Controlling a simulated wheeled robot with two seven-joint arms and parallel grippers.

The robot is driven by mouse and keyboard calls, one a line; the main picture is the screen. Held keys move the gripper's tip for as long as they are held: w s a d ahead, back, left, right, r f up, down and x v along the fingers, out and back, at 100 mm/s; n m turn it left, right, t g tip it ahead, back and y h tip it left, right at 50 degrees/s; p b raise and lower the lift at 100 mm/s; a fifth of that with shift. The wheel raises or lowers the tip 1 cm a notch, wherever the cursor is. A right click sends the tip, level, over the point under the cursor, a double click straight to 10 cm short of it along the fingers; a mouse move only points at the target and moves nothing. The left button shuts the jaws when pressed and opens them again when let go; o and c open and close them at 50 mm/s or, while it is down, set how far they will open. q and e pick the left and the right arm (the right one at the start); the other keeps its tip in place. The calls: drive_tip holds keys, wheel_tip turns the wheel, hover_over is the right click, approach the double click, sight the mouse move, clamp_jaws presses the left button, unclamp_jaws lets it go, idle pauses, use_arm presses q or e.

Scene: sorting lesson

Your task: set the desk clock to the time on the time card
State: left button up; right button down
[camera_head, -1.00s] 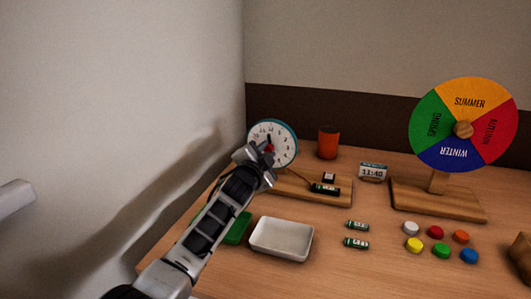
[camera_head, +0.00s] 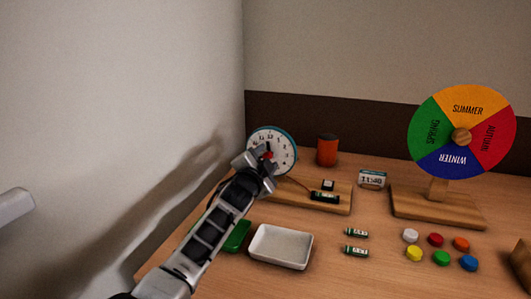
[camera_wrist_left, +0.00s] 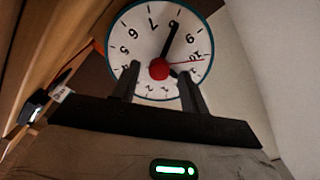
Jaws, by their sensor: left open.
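The desk clock (camera_head: 284,143) has a white dial with a blue rim and stands at the back left of the desk. The left wrist view shows its dial (camera_wrist_left: 140,45) turned, with a dark hand pointing up, a thin red hand pointing right and a red centre knob (camera_wrist_left: 159,69). My left gripper (camera_head: 262,165) is in front of the dial and hides part of it. Its open fingers (camera_wrist_left: 160,85) stand on either side of the knob; I cannot tell whether they touch it. The time card (camera_head: 372,179) reads 11:40.
A wooden base (camera_head: 338,205) with a battery extends from the clock. A white tray (camera_head: 270,262), green tray (camera_head: 238,237), loose batteries (camera_head: 356,233), several coloured pieces (camera_head: 436,240) and a season wheel (camera_head: 462,106) are around. A wall rises on the left.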

use_arm(q)
wheel_tip(320, 180, up, 3)
drive_tip(key=shift+r+p, duration=0.15)
drive_tip(key=shift+p, duration=0.45)
drive_tip(key=s+r+p, duration=0.4)
drive_tip(key=s+r, duration=0.5)
drive_tip(key=s, duration=0.5)
drive_tip(key=shift+r, duration=0.25)
use_arm(e)
wheel_tip(320, 180, up, 8)
drive_tip(key=d+t, duration=0.1)
drive_tip(key=shift+s+d+f+h, duration=0.2)
drive_tip(key=shift+s+d+h, duration=0.05)
drive_tip(key=shift+d+h, duration=0.05)
